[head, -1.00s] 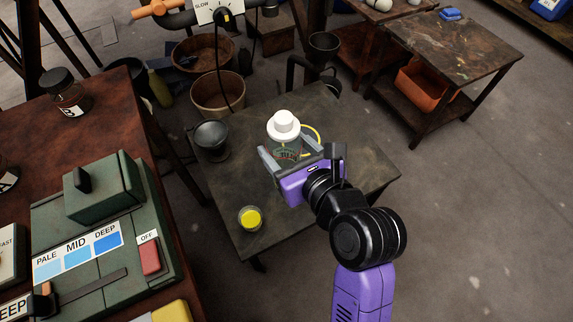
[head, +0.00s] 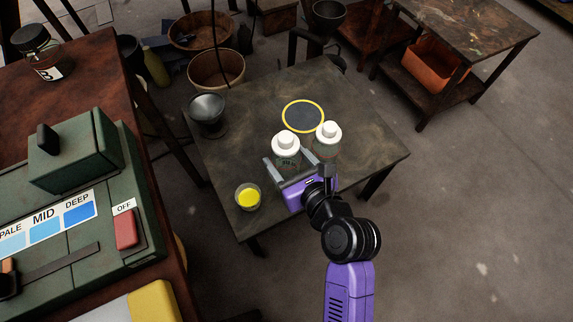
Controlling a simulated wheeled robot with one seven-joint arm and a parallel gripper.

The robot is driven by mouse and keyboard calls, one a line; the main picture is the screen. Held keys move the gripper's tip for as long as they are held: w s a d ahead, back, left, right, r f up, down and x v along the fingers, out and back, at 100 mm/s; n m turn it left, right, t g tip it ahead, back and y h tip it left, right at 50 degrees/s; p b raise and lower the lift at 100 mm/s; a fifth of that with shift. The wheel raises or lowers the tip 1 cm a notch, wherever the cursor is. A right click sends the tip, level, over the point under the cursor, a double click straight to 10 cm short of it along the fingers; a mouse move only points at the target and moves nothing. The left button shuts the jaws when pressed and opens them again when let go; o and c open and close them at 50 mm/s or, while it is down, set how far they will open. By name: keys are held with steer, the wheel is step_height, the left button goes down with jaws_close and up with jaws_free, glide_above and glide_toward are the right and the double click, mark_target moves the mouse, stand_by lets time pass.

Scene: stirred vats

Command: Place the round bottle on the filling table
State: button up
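The filling table (head: 365,150) is dark and low, in the middle of the head view. A yellow ring (head: 302,131) is marked on its top, with nothing inside it. A white-capped round bottle (head: 286,154) with a dark label is upright between the fingers of my gripper (head: 291,167), which look closed against its sides. The fingers and purple palm hide its lower part, so I cannot tell whether its base touches the table. A second white-capped bottle (head: 328,140) with a reddish label stands just right of it, close to the right finger. Both are nearer than the ring.
A cup of yellow liquid (head: 248,197) stands at the table's near left. A dark funnel-like vessel (head: 208,112) stands at its left edge. A green control box (head: 75,220) is on the left bench. The table's right part is clear.

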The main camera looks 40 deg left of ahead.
step_height(320, 180, down, 3)
steer(key=shift+r+b, duration=0.2)
steer(key=shift+b, duration=0.2)
steer(key=shift+f, duration=0.1)
steer(key=o, duration=1.9)
steer(key=shift+f, duration=0.15)
steer(key=shift+r, duration=0.25)
steer(key=p+v, duration=0.3)
steer(key=v, duration=0.9)
steer(key=shift+f+p, duration=0.1)
steer(key=shift+p, duration=0.25)
